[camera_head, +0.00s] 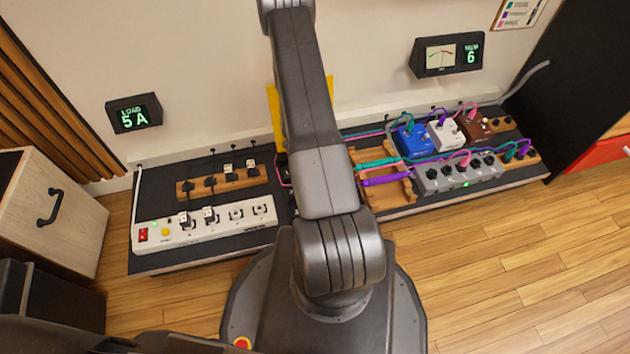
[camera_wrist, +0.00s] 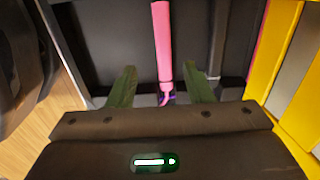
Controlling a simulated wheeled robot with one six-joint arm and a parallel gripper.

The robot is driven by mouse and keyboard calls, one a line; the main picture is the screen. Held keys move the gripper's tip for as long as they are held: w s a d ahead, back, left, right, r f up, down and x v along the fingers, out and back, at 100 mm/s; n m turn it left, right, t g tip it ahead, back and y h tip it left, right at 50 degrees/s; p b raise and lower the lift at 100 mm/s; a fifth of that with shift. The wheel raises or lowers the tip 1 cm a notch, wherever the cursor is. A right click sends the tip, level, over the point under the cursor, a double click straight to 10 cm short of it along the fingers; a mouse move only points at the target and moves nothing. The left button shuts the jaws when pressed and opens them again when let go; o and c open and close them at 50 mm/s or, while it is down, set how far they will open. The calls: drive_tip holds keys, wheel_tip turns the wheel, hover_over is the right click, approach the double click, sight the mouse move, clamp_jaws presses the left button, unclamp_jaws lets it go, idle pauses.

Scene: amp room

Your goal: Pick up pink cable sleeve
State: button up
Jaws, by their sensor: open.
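The pink cable sleeve (camera_wrist: 162,40) is a long pink rod in the wrist view, running from the top edge down towards the middle. Its lower end narrows to a thin pink cable near a small purple piece. My gripper (camera_wrist: 160,68) is open, with one green finger on each side of the sleeve's line. The picture does not show how far the sleeve is from the fingers in depth. In the head view my arm hides the gripper and most of that area.
A yellow panel (camera_wrist: 284,60) stands close on the right in the wrist view. In the head view, a teal sleeve (camera_head: 380,163) and a purple sleeve (camera_head: 386,180) lie on a wooden rack (camera_head: 395,197). A power strip (camera_head: 205,222) is left, and pedals (camera_head: 412,141) are right.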

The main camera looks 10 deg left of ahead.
drive_tip(key=f+b, duration=0.1)
drive_tip(key=f, duration=0.3)
drive_tip(key=f+b, duration=0.2)
drive_tip(key=f, duration=0.2)
drive_tip(key=shift+w+a+f, duration=0.2)
drive_tip(key=shift+f, duration=0.05)
drive_tip(key=shift+r, duration=0.1)
clamp_jaws()
